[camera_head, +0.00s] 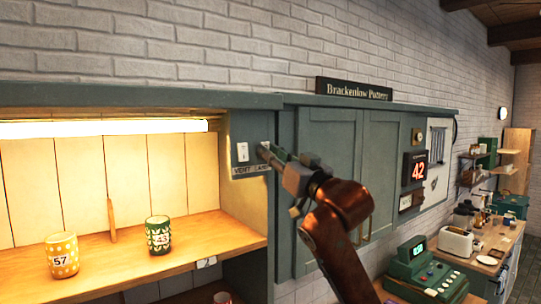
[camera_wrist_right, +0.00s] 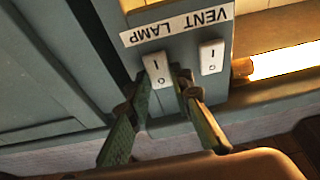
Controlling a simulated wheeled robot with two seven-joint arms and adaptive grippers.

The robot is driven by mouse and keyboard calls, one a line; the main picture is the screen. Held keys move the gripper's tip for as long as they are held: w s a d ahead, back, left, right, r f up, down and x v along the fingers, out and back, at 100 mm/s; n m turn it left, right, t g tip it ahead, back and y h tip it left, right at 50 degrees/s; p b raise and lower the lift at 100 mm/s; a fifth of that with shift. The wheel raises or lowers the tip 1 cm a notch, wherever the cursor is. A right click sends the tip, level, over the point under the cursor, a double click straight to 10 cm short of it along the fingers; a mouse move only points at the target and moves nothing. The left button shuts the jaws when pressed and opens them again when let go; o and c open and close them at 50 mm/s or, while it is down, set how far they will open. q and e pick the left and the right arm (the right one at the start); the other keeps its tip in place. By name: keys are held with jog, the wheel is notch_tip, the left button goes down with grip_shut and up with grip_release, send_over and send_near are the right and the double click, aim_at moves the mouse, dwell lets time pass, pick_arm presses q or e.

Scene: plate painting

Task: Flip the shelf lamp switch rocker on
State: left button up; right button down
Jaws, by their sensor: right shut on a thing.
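The switch panel (camera_head: 237,130) is on the grey-green cabinet, right of the lit shelf, with a label reading VENT and LAMP. The white VENT rocker (camera_head: 242,152) shows clear there; it also shows in the right wrist view (camera_wrist_right: 211,57). The white LAMP rocker (camera_wrist_right: 157,67) is beside it, marked I and O; its tilt is hard to tell. My right gripper (camera_head: 266,152) is at the LAMP rocker, its two fingers (camera_wrist_right: 163,82) on either side of it and shut on it. The strip lamp (camera_head: 105,127) above the shelf glows. My left gripper is out of view.
A yellow dotted cup (camera_head: 62,255) marked 57 and a green cup (camera_head: 158,235) stand on the wooden shelf (camera_head: 110,262). Closed cabinet doors (camera_head: 330,150) are right of the panel. A green cash register (camera_head: 425,272) stands lower right.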

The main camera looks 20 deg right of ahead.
jog(key=c, duration=1.7)
grip_release()
jog(key=shift+s, duration=0.1)
jog(key=v, duration=1.2)
